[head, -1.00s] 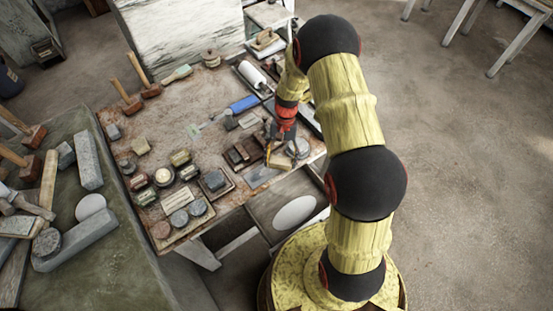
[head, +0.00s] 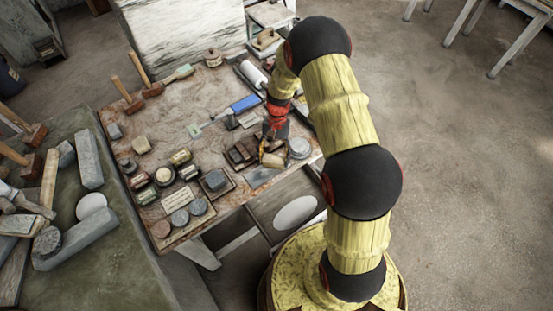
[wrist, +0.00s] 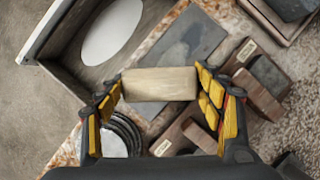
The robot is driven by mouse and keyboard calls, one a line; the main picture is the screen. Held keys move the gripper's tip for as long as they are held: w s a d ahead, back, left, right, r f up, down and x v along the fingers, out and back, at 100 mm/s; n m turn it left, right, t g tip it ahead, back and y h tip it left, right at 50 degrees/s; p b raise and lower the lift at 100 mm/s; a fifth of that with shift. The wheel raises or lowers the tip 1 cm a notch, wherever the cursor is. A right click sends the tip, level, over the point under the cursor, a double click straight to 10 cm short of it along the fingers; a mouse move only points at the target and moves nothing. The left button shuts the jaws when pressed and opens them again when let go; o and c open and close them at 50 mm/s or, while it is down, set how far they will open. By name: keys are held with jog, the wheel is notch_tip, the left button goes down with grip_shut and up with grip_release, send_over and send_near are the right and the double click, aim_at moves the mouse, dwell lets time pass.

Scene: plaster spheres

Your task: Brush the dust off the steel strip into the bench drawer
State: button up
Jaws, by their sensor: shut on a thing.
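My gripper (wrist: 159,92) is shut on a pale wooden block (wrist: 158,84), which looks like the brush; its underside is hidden. In the head view my gripper (head: 272,148) holds the block (head: 274,160) over the bench's front edge area. The grey steel strip (wrist: 188,48) lies flat at that edge, partly under the block; its bare part shows in the head view (head: 258,178). I cannot tell whether block and strip touch. Dust is not clear on the strip. The bench drawer (wrist: 92,70) stands open beside the strip, below the bench top; it also shows in the head view (head: 268,205).
A white oval (head: 295,212) lies in the drawer. Stacked grey discs (wrist: 118,135) stand close to my gripper's left finger. Dark wooden blocks (wrist: 258,95) lie on its right. A blue-handled tool (head: 243,105) and several small blocks crowd the bench (head: 190,105).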

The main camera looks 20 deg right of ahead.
aim_at(282, 159)
jog(key=shift+w+a, duration=0.35)
jog(key=shift+a, duration=0.2)
jog(key=shift+d, duration=0.1)
jog(key=shift+s+d, duration=0.65)
jog(key=shift+d, duration=0.25)
jog(key=shift+s+d, duration=0.65)
jog(key=shift+d, duration=0.2)
jog(key=shift+w+a+r+p, duration=0.6)
jog(key=shift+w+a+r, duration=0.1)
jog(key=shift+a, duration=0.2)
jog(key=shift+s+f+b, duration=0.1)
jog(key=shift+f+b, duration=0.3)
jog(key=shift+f, duration=0.35)
